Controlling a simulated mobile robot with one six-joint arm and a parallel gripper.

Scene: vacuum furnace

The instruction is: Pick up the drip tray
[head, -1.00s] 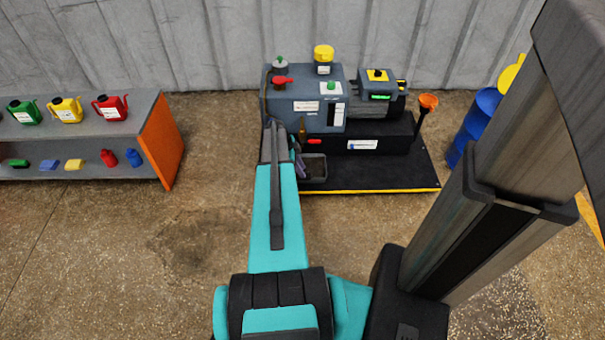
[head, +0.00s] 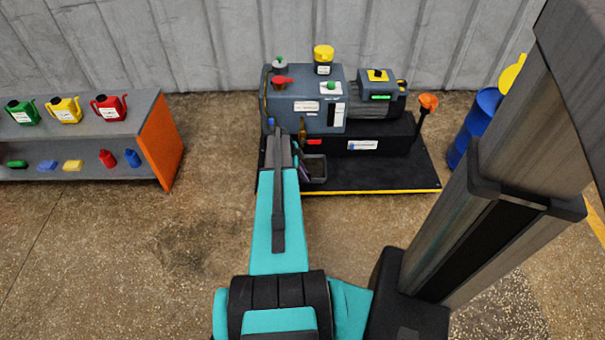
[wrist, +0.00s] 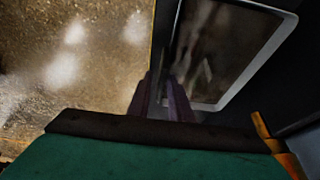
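The drip tray (head: 315,181) is a grey, shallow, open box on the front left part of the black pump base. In the wrist view its pale rim (wrist: 246,70) surrounds a dark, shiny inside. My gripper (wrist: 162,78) shows there as two dark purple fingers at the tray's left rim, with a narrow gap between them. The near left part of the rim runs down towards this gap; I cannot tell whether the fingers touch it. In the head view my arm largely hides the gripper, just left of the tray.
A shelf with cans (head: 150,135) stands left. The floor between is clear.

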